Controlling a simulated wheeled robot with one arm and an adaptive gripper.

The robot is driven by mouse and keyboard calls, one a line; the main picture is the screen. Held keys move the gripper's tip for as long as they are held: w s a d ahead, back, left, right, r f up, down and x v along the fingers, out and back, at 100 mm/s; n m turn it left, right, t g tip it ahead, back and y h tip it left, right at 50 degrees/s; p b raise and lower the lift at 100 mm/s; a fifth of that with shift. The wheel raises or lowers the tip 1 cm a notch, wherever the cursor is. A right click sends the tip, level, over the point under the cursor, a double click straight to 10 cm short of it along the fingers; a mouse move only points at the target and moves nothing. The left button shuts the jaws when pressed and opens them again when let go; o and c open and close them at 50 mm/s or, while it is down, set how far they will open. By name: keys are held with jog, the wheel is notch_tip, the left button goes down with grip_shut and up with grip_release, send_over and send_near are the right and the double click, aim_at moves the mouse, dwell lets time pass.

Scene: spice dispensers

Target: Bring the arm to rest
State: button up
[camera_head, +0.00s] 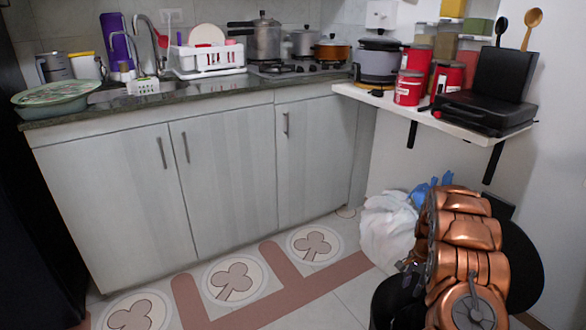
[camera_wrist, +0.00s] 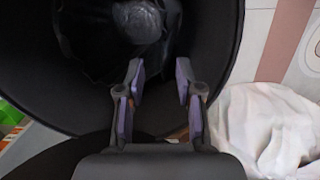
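My arm is folded at the lower right of the head view, copper coloured. In the wrist view my gripper (camera_wrist: 160,76) is open, its two fingers apart with nothing between them. It is over a round black bin (camera_wrist: 236,60), whose dark inside fills the upper left of the wrist view. A pale grey, shiny rounded thing (camera_wrist: 138,20) lies inside the bin; I cannot tell what it is.
A white plastic bag (camera_head: 388,226) lies on the floor near the arm; it also shows in the wrist view (camera_wrist: 270,130). A white shelf (camera_head: 375,98) with red canisters (camera_head: 408,88) and a black grill (camera_head: 490,105) is above. Tiled floor (camera_head: 330,310) is clear left of the arm.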

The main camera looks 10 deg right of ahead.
jog(key=s+a+r+n+p, duration=0.3)
jog(key=a+r+p, duration=0.4)
jog(key=r, duration=0.6)
jog(key=s+a+r+n+p, duration=0.2)
jog(key=s+a+r+p, duration=0.2)
jog(key=a+r, duration=0.65)
jog(key=s+a+r+n+p, duration=0.3)
jog(key=a+r+p, duration=0.25)
jog(key=r, duration=1.05)
jog(key=s+a+r+n+p, duration=0.2)
jog(key=s+a+r+p, duration=0.2)
jog(key=s+r, duration=0.2)
jog(key=s+a+r+n+p, duration=0.3)
jog(key=s+a+r+p, duration=0.1)
jog(key=s, duration=0.5)
jog(key=s+a+r+n+h+p, duration=0.1)
jog(key=s+a+r+n+p, duration=0.1)
jog(key=s+a+r+p, duration=0.3)
jog(key=s+r+p, duration=0.1)
jog(key=s+r, duration=0.2)
jog(key=r, duration=0.1)
jog(key=shift+s+g, duration=0.35)
jog(key=shift+g, duration=0.05)
jog(key=shift+d, duration=0.1)
